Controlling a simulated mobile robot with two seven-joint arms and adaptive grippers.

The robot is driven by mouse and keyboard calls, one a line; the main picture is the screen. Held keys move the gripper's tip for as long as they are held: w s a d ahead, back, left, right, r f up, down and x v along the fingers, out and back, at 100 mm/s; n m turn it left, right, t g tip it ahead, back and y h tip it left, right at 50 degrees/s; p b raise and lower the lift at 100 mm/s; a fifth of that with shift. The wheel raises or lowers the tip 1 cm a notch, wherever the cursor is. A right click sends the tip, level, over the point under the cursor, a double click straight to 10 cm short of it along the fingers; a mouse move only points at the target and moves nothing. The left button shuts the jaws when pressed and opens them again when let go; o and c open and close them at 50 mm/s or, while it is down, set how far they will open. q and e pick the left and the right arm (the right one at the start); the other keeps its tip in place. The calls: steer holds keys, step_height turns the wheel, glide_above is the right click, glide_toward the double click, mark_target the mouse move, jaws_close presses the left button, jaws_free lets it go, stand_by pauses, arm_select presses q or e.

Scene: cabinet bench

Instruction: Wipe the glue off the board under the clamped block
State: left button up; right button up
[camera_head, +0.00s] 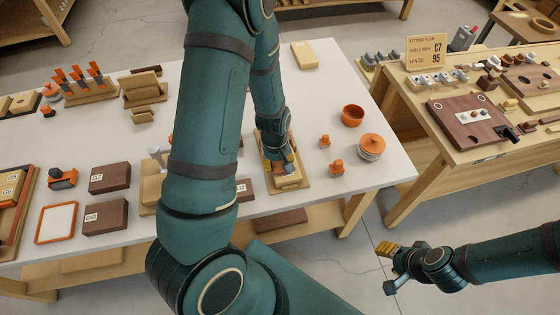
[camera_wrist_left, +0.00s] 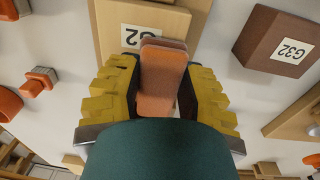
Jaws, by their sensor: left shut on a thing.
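My left gripper (camera_head: 280,164) is over a pale wooden board (camera_head: 304,183) on the white table. In the left wrist view, its yellow fingers are shut on an orange-pink pad (camera_wrist_left: 163,82) with a rounded end. Beyond the pad, the tan wood (camera_wrist_left: 112,22) carries a white label that shows upside down. The pad's end overlaps the label in this view; I cannot tell whether it touches the wood. I cannot make out any glue or clamp; the gripper and arm hide much of the board. My right gripper (camera_head: 388,250) is away from the table, in front of it; its finger gap is unclear.
Right of the board stand small orange-topped items (camera_head: 336,168), an orange bowl (camera_head: 352,115) and a lidded orange pot (camera_head: 371,147). Dark labelled blocks (camera_head: 108,178) and an orange-framed tray (camera_head: 37,224) are at the left. A second bench (camera_head: 420,150) stands at the right.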

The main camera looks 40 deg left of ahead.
arm_select(q)
steer(key=shift+r+p, duration=2.65)
steer(key=shift+r, duration=0.4)
